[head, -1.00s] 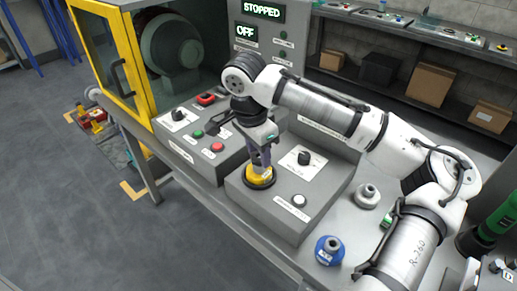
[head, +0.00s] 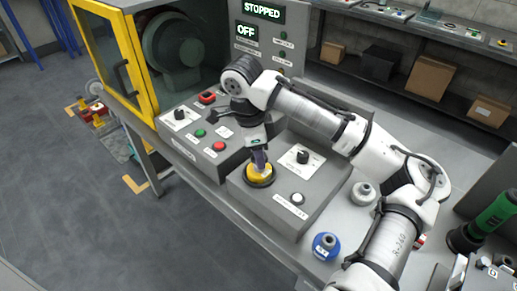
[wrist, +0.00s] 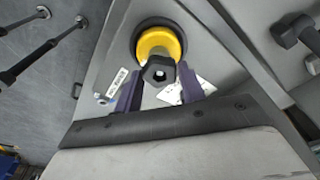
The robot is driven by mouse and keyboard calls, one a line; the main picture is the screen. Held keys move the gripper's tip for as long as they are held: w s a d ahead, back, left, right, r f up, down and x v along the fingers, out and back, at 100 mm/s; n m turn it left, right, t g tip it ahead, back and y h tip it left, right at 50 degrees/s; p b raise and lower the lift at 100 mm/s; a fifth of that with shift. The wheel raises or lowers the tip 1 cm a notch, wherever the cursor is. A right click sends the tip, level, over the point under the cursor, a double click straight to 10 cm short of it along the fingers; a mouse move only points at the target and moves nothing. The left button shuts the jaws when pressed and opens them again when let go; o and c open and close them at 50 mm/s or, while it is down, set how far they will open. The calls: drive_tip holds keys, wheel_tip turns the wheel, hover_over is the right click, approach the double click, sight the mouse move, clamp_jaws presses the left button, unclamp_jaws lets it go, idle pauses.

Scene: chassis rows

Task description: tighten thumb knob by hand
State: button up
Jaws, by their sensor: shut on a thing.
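A yellow round knob (head: 260,176) with a dark hexagonal top sits in a black ring on the grey sloped control box (head: 243,198). In the wrist view, the yellow knob (wrist: 158,41) is at top centre, and its hexagonal top (wrist: 158,73) lies between the purple fingers of my gripper (wrist: 158,88). In the head view my gripper (head: 260,158) comes down on the knob from above. It is shut on the hexagonal top. The fingers partly hide the knob in the head view.
A black selector (head: 302,156) and a white button (head: 297,198) flank the knob. Red and green buttons (head: 199,133) are on the left box. A blue part (head: 327,246) and a grey part (head: 363,192) stand on the bench. The machine screen (head: 264,11) reads STOPPED.

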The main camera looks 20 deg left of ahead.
drive_tip(key=shift+r, duration=0.15)
drive_tip(key=shift+r+m+p, duration=0.1)
drive_tip(key=shift+m+p, duration=0.5)
drive_tip(key=shift+p, duration=0.1)
drive_tip(key=shift+w+m+p, duration=0.1)
drive_tip(key=shift+m+p, duration=0.7)
drive_tip(key=shift+p, duration=0.2)
drive_tip(key=m+p, duration=0.2)
drive_tip(key=p, duration=0.1)
drive_tip(key=shift+g+p, duration=0.3)
drive_tip(key=shift+m+p, duration=0.3)
drive_tip(key=shift+m, duration=0.2)
drive_tip(key=o, duration=1)
drive_tip(key=shift+f, duration=0.2)
